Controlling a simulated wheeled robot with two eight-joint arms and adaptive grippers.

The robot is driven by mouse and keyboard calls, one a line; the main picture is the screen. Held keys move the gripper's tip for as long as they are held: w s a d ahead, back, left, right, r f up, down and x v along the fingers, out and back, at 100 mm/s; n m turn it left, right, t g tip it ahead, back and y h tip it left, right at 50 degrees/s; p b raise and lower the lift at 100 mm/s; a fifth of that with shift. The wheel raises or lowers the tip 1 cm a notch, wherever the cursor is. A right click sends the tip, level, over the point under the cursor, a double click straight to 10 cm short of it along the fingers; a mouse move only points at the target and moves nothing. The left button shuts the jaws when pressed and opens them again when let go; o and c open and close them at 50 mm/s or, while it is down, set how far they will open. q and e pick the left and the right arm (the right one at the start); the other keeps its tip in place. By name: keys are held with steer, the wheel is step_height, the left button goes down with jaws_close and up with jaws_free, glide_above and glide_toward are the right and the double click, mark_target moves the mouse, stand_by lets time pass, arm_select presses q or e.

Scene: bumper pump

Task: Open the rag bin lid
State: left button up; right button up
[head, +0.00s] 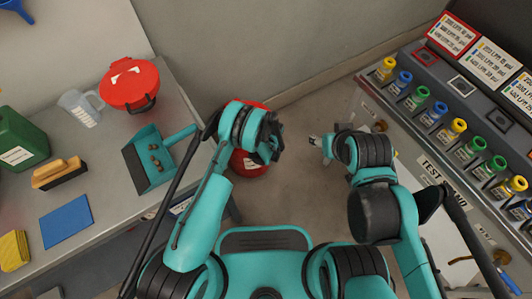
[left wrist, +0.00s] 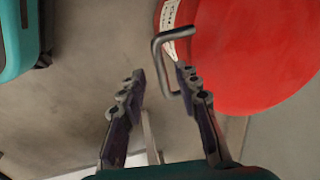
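The red rag bin (head: 250,165) stands on the floor, largely hidden under my left arm in the head view. Its round red lid (left wrist: 255,50) fills the upper right of the left wrist view and looks shut. A grey bent-bar handle (left wrist: 157,62) sticks out from the lid's edge. My left gripper (left wrist: 160,75) is open, with the handle showing between its fingertips, nearer the right finger. No grip on it shows. In the head view my left gripper (head: 273,150) is dark and partly hidden. My right gripper (head: 315,141) is small and apart from the bin; its opening is unclear.
A bench (head: 110,215) at left holds a red round container (head: 130,84), a teal dustpan (head: 150,160), a brush (head: 60,173), a green can (head: 20,140) and a clear jug (head: 80,108). A test stand (head: 430,165) with several bottles is at right. Floor between is clear.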

arm_select(q)
steer(key=shift+w+a+f+b, duration=0.1)
steer(key=shift+f+b, duration=0.05)
steer(key=shift+f, duration=0.4)
steer(key=shift+w+f+b, duration=0.1)
steer(key=shift+f+b, duration=0.05)
steer(key=shift+f, duration=0.4)
jaws_close()
steer(key=shift+r, duration=0.15)
